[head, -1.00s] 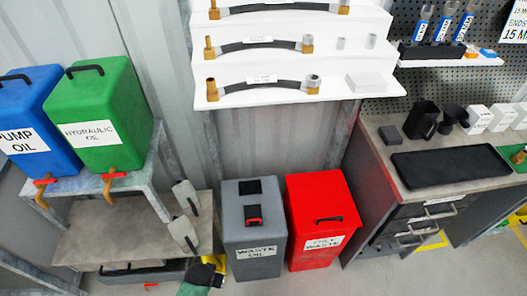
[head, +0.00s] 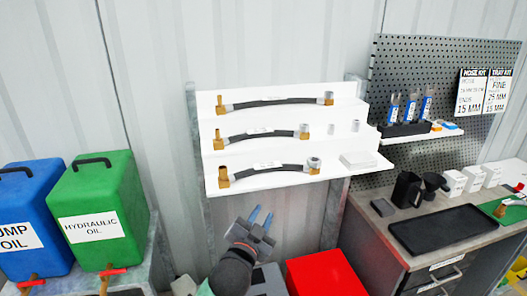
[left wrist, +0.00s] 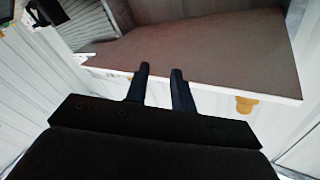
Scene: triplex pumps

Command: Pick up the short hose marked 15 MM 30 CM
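Three black hoses with brass and silver end fittings lie on a white stepped shelf (head: 215,160): a top hose (head: 275,102), a middle hose (head: 262,133) and a bottom hose (head: 268,168). Each has a small white tag, too small to read, so I cannot tell which is marked 15 MM 30 CM. My left gripper (head: 261,216) is below the bottom step, empty, with its fingers apart. In the left wrist view the fingers (left wrist: 160,71) point toward the shelf's brownish underside (left wrist: 200,45), and a brass fitting (left wrist: 246,104) shows at its edge. My right gripper is out of view.
White blocks (head: 360,160) and small silver fittings (head: 356,126) share the shelf's right side. A red bin (head: 325,275) stands below, with green (head: 98,200) and blue (head: 30,205) oil containers at left. A workbench with a black tray (head: 442,230) is at right.

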